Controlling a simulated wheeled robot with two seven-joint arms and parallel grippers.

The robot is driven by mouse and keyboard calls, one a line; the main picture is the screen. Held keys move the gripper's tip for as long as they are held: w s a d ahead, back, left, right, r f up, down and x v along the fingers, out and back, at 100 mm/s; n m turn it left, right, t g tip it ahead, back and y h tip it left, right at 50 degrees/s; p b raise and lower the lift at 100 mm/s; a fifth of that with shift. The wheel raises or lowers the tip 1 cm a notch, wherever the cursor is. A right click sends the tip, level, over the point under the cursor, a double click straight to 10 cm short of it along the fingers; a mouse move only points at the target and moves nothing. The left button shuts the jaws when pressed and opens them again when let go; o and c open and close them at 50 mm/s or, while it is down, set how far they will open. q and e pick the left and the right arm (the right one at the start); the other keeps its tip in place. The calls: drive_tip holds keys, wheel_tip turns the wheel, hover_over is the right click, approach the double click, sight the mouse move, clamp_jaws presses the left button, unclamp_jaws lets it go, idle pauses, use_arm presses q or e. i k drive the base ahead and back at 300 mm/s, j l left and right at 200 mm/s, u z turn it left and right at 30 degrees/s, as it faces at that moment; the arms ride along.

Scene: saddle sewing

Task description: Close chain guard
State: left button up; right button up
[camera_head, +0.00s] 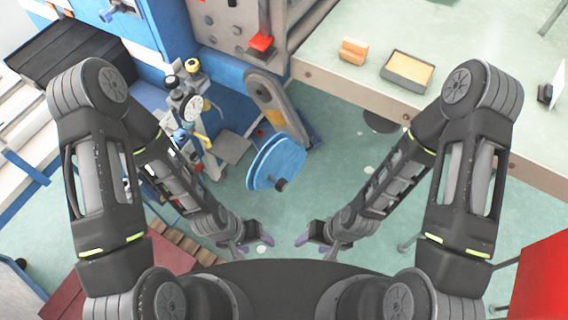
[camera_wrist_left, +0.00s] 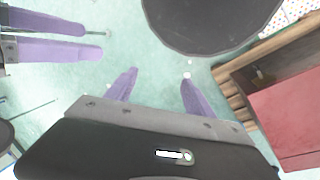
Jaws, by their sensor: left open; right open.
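A long rounded tan and grey cover (camera_head: 268,98), which looks like the chain guard, hangs from the blue machine near the middle of the head view. I cannot tell for sure whether it stands open. A blue round disc (camera_head: 277,162) with a dark knob is at its lower end. My left gripper (camera_head: 258,245) is low in the middle of the head view, well short of the disc. Its purple fingers are apart and empty in the left wrist view (camera_wrist_left: 158,90). My right gripper (camera_head: 312,236) is close to its right, open and empty; its fingers also show in the left wrist view (camera_wrist_left: 50,36).
The blue machine (camera_head: 165,30) carries a metal mechanism with dials (camera_head: 188,100) left of the cover. A pale green table (camera_head: 460,110) with a tan-filled tray (camera_head: 407,71) stands at the right. A red box (camera_head: 540,280) is at lower right. Open green floor (camera_head: 325,175) lies right of the disc.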

sight(284, 161)
drive_tip(key=k+l+z, duration=0.15)
drive_tip(key=l, duration=0.2)
drive_tip(key=k+l+z, duration=0.15)
drive_tip(key=l, duration=0.2)
drive_tip(key=k+l+z, duration=0.15)
drive_tip(key=l, duration=0.25)
